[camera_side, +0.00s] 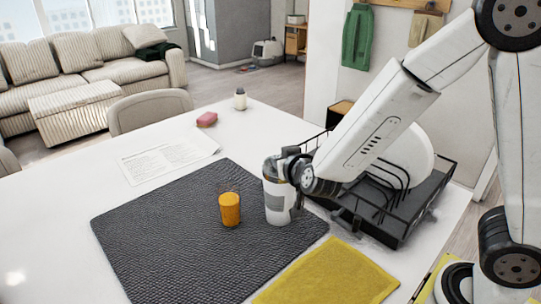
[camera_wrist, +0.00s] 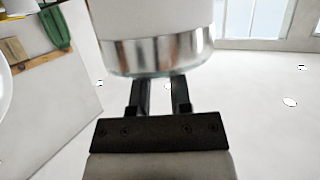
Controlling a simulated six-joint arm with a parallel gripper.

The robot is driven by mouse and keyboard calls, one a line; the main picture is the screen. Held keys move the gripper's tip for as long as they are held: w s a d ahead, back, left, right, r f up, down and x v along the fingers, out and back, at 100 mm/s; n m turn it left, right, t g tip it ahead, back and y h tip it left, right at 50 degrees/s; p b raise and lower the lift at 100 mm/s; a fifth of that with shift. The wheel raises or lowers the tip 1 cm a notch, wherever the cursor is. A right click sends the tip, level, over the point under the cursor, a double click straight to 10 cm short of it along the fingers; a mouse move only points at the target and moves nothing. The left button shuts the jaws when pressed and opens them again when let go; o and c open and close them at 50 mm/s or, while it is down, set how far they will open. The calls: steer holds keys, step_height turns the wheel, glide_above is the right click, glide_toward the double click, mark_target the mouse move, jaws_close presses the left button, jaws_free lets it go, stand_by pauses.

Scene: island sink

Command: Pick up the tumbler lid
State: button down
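A white and grey tumbler (camera_side: 277,205) stands upright on the dark textured mat. Its metallic top band (camera_wrist: 155,55) fills the upper middle of the wrist view, which looks upside down. I cannot make out the tumbler lid as a separate part; the top is partly covered by my gripper in the side view. My gripper (camera_side: 290,166) is at the tumbler's top, on its right side. In the wrist view its two fingers (camera_wrist: 160,94) show a narrow gap, and their tips are hidden behind the metallic band. Whether they grip anything is not visible.
An orange cup (camera_side: 229,209) stands on the mat (camera_side: 150,240), left of the tumbler. A black dish rack (camera_side: 400,225) with a white plate is close on the right, under my arm. A yellow cloth (camera_side: 330,275) lies in front. Paper, a pink sponge and a small bottle are farther back.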

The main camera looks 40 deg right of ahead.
steer(key=shift+r, duration=0.1)
stand_by(0.3)
step_height(320, 180, up, 10)
stand_by(0.8)
steer(key=shift+f, duration=0.2)
stand_by(0.4)
